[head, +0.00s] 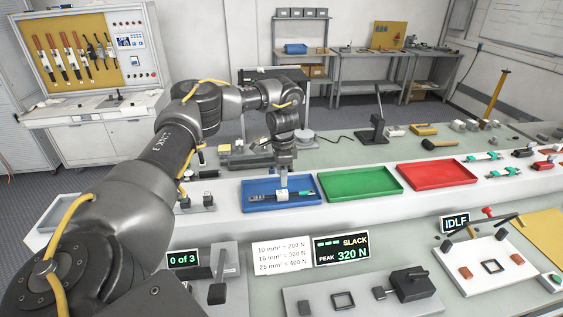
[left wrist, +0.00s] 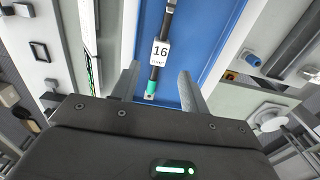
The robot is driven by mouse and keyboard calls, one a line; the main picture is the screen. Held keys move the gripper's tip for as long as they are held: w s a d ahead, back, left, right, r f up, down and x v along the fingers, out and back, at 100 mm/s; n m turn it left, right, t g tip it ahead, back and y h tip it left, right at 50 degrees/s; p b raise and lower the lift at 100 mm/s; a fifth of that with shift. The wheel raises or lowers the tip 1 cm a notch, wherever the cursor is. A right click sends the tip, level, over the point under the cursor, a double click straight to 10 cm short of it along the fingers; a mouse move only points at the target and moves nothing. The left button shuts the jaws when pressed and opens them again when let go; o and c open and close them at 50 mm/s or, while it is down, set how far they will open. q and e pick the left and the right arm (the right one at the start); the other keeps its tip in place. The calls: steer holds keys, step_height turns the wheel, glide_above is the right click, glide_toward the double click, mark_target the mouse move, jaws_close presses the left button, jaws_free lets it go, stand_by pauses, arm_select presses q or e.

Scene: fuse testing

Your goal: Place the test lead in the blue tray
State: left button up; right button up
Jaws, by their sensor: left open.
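The blue tray (head: 312,186) stands on the white raised shelf, left of the green and red trays. The test lead (head: 264,197), dark with a white label and a green end, lies in the blue tray. In the left wrist view the lead (left wrist: 153,72) has a white tag reading 16, and the tray's blue floor (left wrist: 215,35) shows around it. My left gripper (head: 284,184) points down over the blue tray at the lead. Its fingers (left wrist: 158,88) are apart, one on each side of the lead's green end. I cannot tell whether they touch it. My right gripper is not in view.
The green tray (head: 360,184) and red tray (head: 437,175) are empty. Small dark-topped blocks (head: 196,203) stand left of the blue tray. A display (head: 341,249) reads SLACK, PEAK 320 N; a sign (head: 184,260) reads 0 of 3. Several small parts lie right of the red tray.

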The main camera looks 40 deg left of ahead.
mark_target(282, 191)
arm_select(q)
steer(key=shift+r, duration=2.55)
